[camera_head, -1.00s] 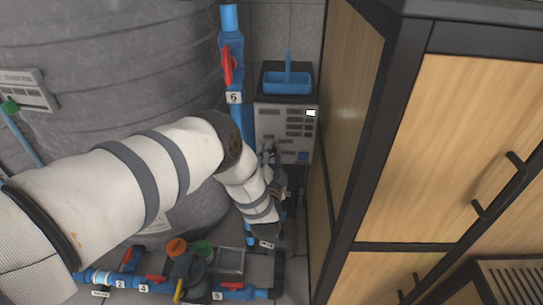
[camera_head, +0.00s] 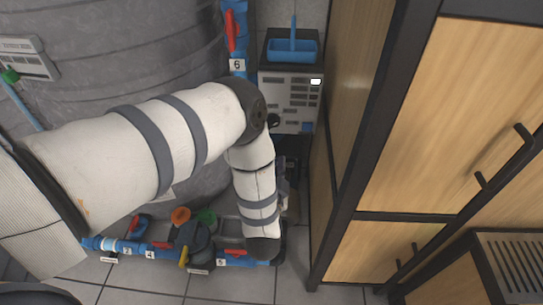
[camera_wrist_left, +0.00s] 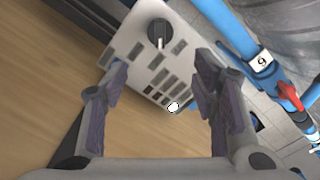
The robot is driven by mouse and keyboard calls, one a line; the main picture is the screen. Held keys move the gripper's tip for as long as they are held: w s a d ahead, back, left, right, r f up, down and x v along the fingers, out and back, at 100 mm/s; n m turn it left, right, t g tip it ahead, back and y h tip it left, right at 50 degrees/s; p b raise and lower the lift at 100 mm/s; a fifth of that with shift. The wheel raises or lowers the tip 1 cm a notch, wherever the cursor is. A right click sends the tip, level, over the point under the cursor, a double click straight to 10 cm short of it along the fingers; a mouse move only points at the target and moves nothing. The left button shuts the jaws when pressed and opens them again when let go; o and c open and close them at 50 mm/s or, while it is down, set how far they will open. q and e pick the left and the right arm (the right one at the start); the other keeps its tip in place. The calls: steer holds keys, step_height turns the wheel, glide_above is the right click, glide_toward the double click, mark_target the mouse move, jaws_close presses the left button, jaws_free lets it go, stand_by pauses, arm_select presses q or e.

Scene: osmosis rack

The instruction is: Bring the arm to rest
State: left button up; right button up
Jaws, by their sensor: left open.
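My left arm (camera_head: 180,135) reaches in from the left in the head view, bends at the elbow and hangs down beside the grey control box. My left gripper is mostly hidden behind its own forearm there. In the left wrist view my left gripper (camera_wrist_left: 160,85) has its two fingers wide apart with nothing between them. The panel of the control box (camera_wrist_left: 165,60), with a black knob, lies beyond the fingers. It also shows in the head view (camera_head: 290,100). My right gripper is in neither view.
A wooden cabinet (camera_head: 430,120) stands close on the right. A large grey tank (camera_head: 120,60) fills the left. Blue pipes with red valves run upright by valve label 6 (camera_head: 237,65) and low along the floor (camera_head: 155,250). A blue tray (camera_head: 291,50) sits on the box.

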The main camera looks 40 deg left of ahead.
arm_select(q)
steer(key=shift+s+d, duration=0.1)
steer(key=shift+s, duration=0.1)
steer(key=s+d+f+g+h+p, duration=0.3)
steer(key=s+h, duration=0.1)
steer(key=s, duration=0.3)
steer(key=s+d+f+g+h+p, duration=0.2)
steer(key=s+f+g+h, duration=0.15)
steer(key=s, duration=0.35)
steer(key=s+r+n+g+p, duration=0.1)
steer(key=s+r+g, duration=0.1)
steer(key=s, duration=0.7)
steer(key=s+d+r+n+g+h+p, duration=0.1)
steer(key=s+g, duration=0.4)
steer(key=s, duration=0.5)
steer(key=s+d+r+n+g+h+p, duration=0.1)
steer(key=s+r+n+g+p, duration=0.1)
steer(key=s, duration=0.8)
steer(key=shift+r+g, duration=0.8)
steer(key=shift+g, duration=0.25)
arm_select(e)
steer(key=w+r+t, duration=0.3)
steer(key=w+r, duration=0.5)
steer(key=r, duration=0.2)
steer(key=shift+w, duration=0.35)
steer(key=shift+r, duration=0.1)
